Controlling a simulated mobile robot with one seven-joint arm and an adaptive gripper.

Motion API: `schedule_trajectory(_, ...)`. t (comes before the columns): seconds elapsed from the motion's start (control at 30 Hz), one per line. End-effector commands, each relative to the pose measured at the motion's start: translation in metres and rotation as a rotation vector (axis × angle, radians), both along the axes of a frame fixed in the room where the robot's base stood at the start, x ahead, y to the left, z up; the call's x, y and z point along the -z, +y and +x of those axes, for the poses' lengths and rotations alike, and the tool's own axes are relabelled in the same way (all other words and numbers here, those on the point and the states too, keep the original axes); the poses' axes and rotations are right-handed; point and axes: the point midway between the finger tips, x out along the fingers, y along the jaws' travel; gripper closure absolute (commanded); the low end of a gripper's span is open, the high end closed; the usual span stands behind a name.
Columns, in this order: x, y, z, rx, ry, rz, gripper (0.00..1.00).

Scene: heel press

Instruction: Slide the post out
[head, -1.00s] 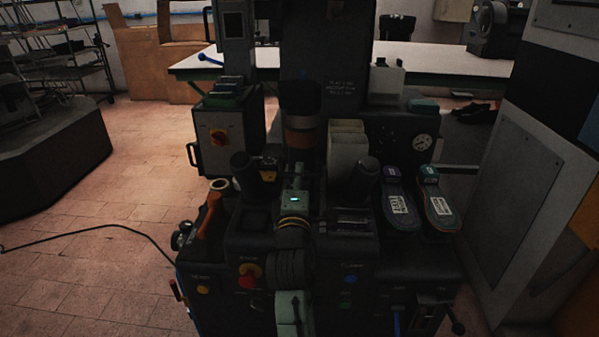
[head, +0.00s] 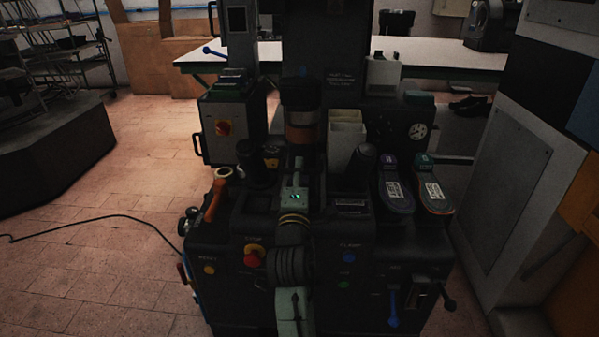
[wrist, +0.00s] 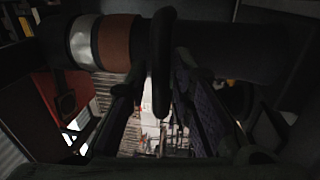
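The post (head: 302,133) looks like a thick cylinder with a dark top and a brown band, upright in the middle of the press in the head view. In the wrist view the post (wrist: 115,43) lies across the top of the picture, with silver and brown bands. A dark, loop-like bar (wrist: 161,60) crosses in front of it, between the fingers of my gripper (wrist: 160,75). The fingers flank this bar closely; whether they touch it is too dark to tell.
The press body (head: 345,240) surrounds the post. A dark knob (head: 257,165) and a white bin (head: 346,133) stand close on either side. Shoe soles (head: 396,195) lie at right. An orange handle (head: 214,198) sticks up at left. Open floor (head: 110,270) lies left.

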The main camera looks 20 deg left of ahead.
Motion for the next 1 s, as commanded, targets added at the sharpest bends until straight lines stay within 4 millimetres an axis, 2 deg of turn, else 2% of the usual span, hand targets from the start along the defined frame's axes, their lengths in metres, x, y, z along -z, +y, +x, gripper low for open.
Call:
schedule_trajectory(0.13,0.0,0.0,0.001,0.001,-0.001,0.0,0.67)
schedule_trajectory(0.47,0.001,-0.001,-0.003,0.001,0.0,0.0,0.67)
schedule_trajectory(0.57,0.003,-0.004,-0.013,0.001,0.0,0.0,0.67)
schedule_trajectory(0.8,0.01,-0.015,-0.052,0.001,0.001,0.001,0.67)
schedule_trajectory(1.0,0.013,-0.02,-0.069,0.0,0.0,0.0,0.67)
